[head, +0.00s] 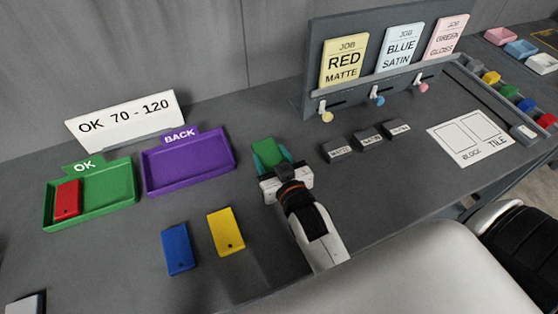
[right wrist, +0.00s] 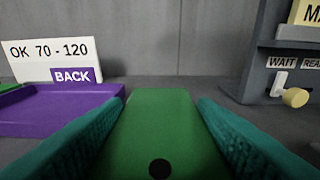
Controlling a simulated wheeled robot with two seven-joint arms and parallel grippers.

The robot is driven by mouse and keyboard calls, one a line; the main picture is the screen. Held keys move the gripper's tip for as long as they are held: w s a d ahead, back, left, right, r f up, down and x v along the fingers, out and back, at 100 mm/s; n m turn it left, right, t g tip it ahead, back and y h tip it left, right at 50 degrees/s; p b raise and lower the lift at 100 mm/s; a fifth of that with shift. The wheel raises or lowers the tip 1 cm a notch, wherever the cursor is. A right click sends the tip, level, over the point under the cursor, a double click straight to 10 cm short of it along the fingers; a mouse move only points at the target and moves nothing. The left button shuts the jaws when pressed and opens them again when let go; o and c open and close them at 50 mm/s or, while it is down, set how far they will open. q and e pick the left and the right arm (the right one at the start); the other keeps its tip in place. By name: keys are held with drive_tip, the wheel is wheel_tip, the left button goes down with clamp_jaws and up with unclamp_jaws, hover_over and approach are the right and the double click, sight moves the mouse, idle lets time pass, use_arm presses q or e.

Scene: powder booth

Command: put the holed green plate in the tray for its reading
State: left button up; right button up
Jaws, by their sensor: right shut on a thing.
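The holed green plate (head: 266,150) is between the fingers of my right gripper (head: 272,158), which is shut on it. In the right wrist view the plate (right wrist: 160,125) lies between the two teal fingers, with its dark hole at the near end. The green OK tray (head: 108,211) stands at the left and holds a red plate (head: 67,199) at its left side. The purple BACK tray (head: 190,173) is empty, between the OK tray and my right gripper. A sign (head: 125,122) behind them reads OK 70 - 120.
A blue plate (head: 177,249) and a yellow plate (head: 226,232) lie in front of the trays. Small dark labelled blocks (head: 367,141) sit right of my gripper, before a job board (head: 318,62) with cards and levers. A partly cut-off object (head: 25,304) is at the lower left.

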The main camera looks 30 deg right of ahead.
drive_tip(key=shift+d+f, duration=0.1)
drive_tip(key=shift+f, duration=2)
drive_tip(key=shift+f, duration=0.1)
drive_tip(key=o, duration=0.6)
drive_tip(key=shift+f, duration=0.15)
drive_tip(key=o, duration=0.5)
drive_tip(key=shift+c, duration=0.2)
